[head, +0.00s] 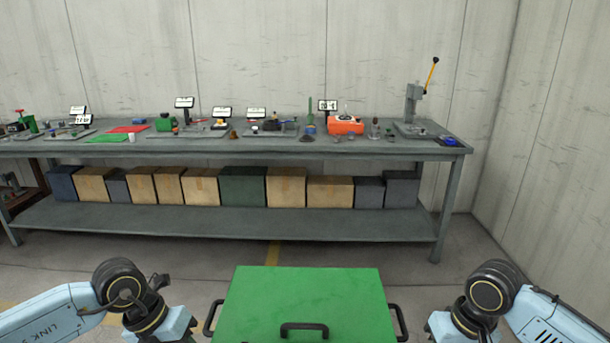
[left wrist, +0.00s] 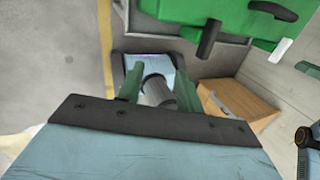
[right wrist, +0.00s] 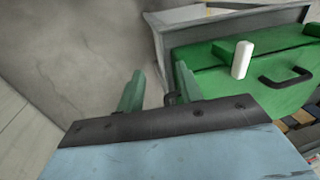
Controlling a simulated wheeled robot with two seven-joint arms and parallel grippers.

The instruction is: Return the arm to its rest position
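My left arm (head: 70,308) and right arm (head: 550,318) come in low at the two bottom corners of the head view, bent, on either side of a green box. Both grippers lie outside the head view. In the left wrist view my left gripper (left wrist: 160,66) has its two green fingers apart. A grey cylinder (left wrist: 157,91) shows between them, seemingly beyond the fingers; I cannot tell what it is. In the right wrist view my right gripper (right wrist: 160,68) has its fingers apart with nothing held; a dark handle shows behind one finger.
The green box (head: 305,300) with dark handles stands close in front, between the arms. A long grey workbench (head: 340,146) with tools, small signs and a lever press (head: 414,105) stands by the back wall. Boxes (head: 200,186) fill its lower shelf. Floor between is clear.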

